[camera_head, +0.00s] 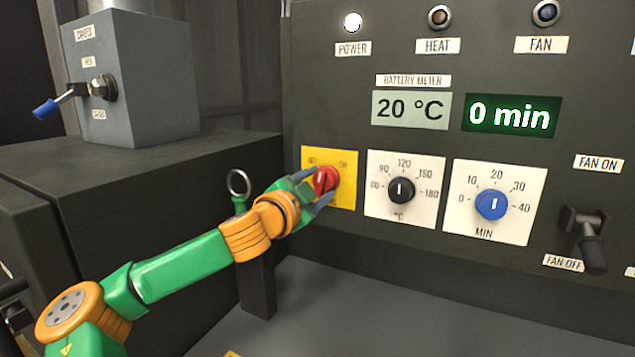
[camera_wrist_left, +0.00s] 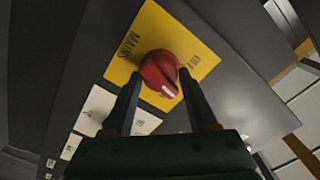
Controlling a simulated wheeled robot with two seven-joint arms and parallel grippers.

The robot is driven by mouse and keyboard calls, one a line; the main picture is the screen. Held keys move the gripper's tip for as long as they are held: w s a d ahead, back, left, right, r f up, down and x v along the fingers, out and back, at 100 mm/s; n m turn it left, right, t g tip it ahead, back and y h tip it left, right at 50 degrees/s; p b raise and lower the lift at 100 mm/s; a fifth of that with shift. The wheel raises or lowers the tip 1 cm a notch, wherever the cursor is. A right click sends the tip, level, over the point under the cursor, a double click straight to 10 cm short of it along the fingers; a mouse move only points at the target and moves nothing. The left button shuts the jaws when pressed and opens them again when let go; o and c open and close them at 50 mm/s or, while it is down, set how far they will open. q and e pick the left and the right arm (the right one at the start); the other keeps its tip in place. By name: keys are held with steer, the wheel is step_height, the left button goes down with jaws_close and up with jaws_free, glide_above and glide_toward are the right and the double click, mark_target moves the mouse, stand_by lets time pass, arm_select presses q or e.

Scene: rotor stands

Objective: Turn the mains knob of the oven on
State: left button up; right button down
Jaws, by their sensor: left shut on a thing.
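The red mains knob (camera_head: 326,179) sits on a yellow plate (camera_head: 345,163) at the left of the oven's dark front panel. The plate has OFF and ON marks at its top. My left gripper (camera_head: 318,188) reaches the knob from the lower left and is shut on it. In the left wrist view the red knob (camera_wrist_left: 160,73) shows a white mark and sits between the two dark fingers of my left gripper (camera_wrist_left: 158,90). The power lamp (camera_head: 352,22) glows white. My right gripper is not in view.
A black temperature dial (camera_head: 401,190) and a blue timer dial (camera_head: 491,205) stand right of the yellow plate. Above them, displays read 20 °C and 0 min. A fan lever (camera_head: 590,245) is at far right. A grey box (camera_head: 150,80) with a blue-handled switch stands left.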

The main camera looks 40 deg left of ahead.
arm_select(q)
steer(key=m, duration=0.3)
steer(key=shift+r+m+p, duration=0.1)
steer(key=shift+m+p, duration=0.2)
steer(key=shift+p, duration=0.1)
steer(key=shift+m+p, duration=0.45)
steer(key=shift+m, duration=1.25)
steer(key=o, duration=1.4)
steer(key=s+b, duration=0.1)
steer(key=b, duration=0.1)
steer(key=s+f+b, duration=0.1)
steer(key=b, duration=0.1)
steer(key=shift+s+d, duration=0.35)
steer(key=shift+d, duration=0.05)
steer(key=v, duration=0.2)
steer(key=b+v, duration=0.1)
steer(key=v, duration=0.1)
steer(key=shift+s+r, duration=0.1)
steer(key=shift+r, duration=0.3)
